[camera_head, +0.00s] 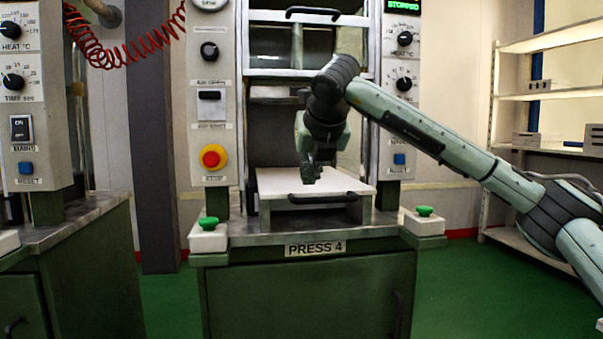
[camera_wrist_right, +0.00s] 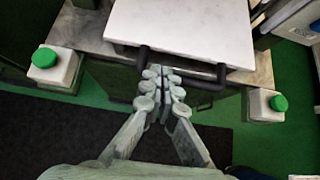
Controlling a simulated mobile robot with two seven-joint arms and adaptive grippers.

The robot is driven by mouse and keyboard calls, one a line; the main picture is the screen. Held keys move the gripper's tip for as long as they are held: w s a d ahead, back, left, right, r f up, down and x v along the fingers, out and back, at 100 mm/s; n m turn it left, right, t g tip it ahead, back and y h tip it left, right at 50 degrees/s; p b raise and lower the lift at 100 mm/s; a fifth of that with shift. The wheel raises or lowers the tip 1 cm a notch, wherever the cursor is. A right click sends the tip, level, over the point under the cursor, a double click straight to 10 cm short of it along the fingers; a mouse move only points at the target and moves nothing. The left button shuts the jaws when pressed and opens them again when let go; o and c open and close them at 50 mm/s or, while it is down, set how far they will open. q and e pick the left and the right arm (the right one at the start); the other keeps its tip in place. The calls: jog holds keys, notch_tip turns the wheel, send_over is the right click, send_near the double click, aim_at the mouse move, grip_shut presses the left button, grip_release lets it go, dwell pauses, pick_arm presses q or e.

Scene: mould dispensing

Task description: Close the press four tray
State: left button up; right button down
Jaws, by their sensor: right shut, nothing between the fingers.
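The press four tray (camera_head: 350,185) is a pale flat slab with a black bar handle (camera_head: 322,198) on its front. It sticks out from the press opening over the metal ledge above the "PRESS 4" label (camera_head: 315,249). My left gripper is in neither view.
Green buttons on white boxes stand left (camera_head: 208,224) and right (camera_head: 425,211) of the tray. A red emergency button (camera_head: 213,157) is on the left panel. A neighbouring press (camera_head: 30,110) stands at left. Shelves (camera_head: 560,90) are at right, with open green floor before them.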

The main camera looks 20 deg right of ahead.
jog(key=p+x, duration=0.1)
jog(key=x, duration=0.6)
jog(key=shift+a, duration=0.15)
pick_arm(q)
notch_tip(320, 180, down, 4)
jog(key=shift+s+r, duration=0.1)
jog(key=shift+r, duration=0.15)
